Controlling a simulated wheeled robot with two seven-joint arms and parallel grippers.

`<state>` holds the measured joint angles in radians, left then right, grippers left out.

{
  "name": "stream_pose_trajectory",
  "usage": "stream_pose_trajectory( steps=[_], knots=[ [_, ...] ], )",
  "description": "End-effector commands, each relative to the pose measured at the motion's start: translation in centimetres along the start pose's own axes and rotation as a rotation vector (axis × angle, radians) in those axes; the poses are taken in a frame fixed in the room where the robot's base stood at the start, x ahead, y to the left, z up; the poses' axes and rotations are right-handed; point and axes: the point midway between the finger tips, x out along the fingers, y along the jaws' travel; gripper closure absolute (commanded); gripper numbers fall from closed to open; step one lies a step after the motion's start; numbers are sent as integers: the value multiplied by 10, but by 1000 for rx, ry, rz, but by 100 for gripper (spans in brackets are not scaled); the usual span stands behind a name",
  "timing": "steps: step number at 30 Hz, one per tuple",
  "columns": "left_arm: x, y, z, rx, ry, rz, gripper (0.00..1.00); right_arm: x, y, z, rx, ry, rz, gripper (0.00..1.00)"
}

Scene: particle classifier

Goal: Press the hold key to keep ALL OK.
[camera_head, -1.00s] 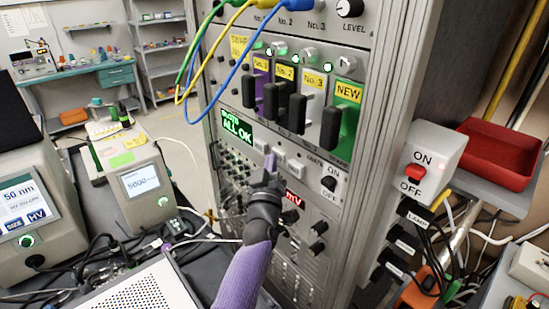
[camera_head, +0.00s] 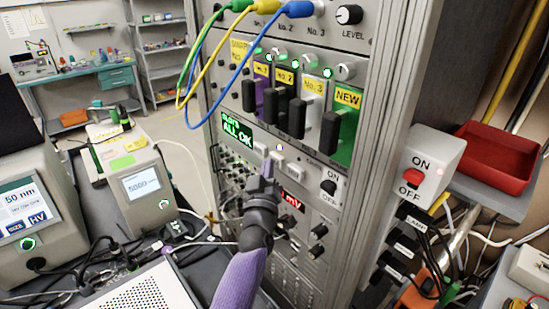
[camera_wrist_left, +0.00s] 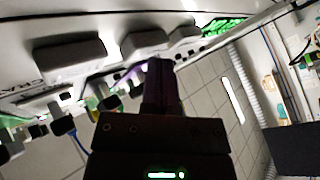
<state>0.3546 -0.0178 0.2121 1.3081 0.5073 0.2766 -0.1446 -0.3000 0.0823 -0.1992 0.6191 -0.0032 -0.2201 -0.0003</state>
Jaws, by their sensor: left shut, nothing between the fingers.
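The display (camera_head: 237,131) on the rack front reads ALL OK in green, with a smaller line above it that is hard to read. A row of pale keys lies to its lower right, with a middle key (camera_head: 278,161) and a right key (camera_head: 295,169). Their labels are too small to read. My left gripper (camera_head: 268,167) is shut and empty, its tip in front of the left and middle keys. In the left wrist view, the fingertips (camera_wrist_left: 160,72) point at the panel just below the keys. I cannot tell whether they touch it. My right gripper is out of view.
Black handles (camera_head: 297,117) stick out of the slots above the keys. Yellow, green and blue cables hang at the upper left. An ON/OFF switch box (camera_head: 440,150) and a red tray (camera_head: 497,155) are at the right. Instruments (camera_head: 142,190) crowd the left bench.

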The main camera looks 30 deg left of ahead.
Motion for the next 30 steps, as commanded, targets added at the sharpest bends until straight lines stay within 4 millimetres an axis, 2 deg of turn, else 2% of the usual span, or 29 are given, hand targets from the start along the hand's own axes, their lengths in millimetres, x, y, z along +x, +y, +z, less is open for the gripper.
stream_pose_trajectory(
  steps=[3,16,30],
  knots=[
    [-4,-2,-4,2,0,0,100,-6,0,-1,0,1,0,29],
    [-8,-6,-7,1,1,0,100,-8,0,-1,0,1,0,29],
    [-39,-28,-31,1,2,0,100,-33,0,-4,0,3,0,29]
  ],
)
